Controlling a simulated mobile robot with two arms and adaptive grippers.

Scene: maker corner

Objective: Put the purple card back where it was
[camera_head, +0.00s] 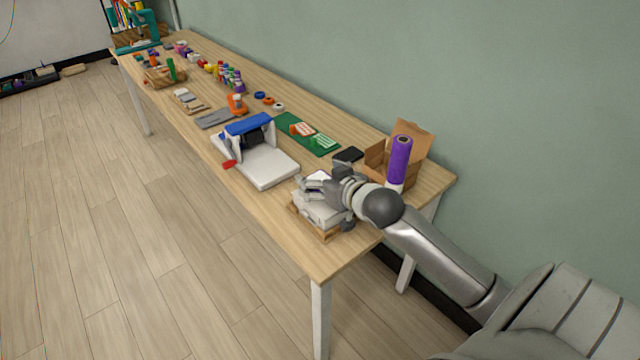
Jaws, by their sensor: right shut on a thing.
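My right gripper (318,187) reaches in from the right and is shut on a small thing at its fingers. The fingers hide most of that thing, and I cannot make out its colour or tell whether it is the purple card. The gripper is over a white stack (318,211) on a wooden tray (324,235) near the table's front right corner. No purple card shows clearly elsewhere. A green mat (322,149) behind the gripper carries a red-and-white card (302,129) and a green-and-white card (322,141). My left gripper is not in view.
A white device with a blue top (268,168) stands left of the gripper. Many small items fill the far table. The table's front right corner (335,262) is bare.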

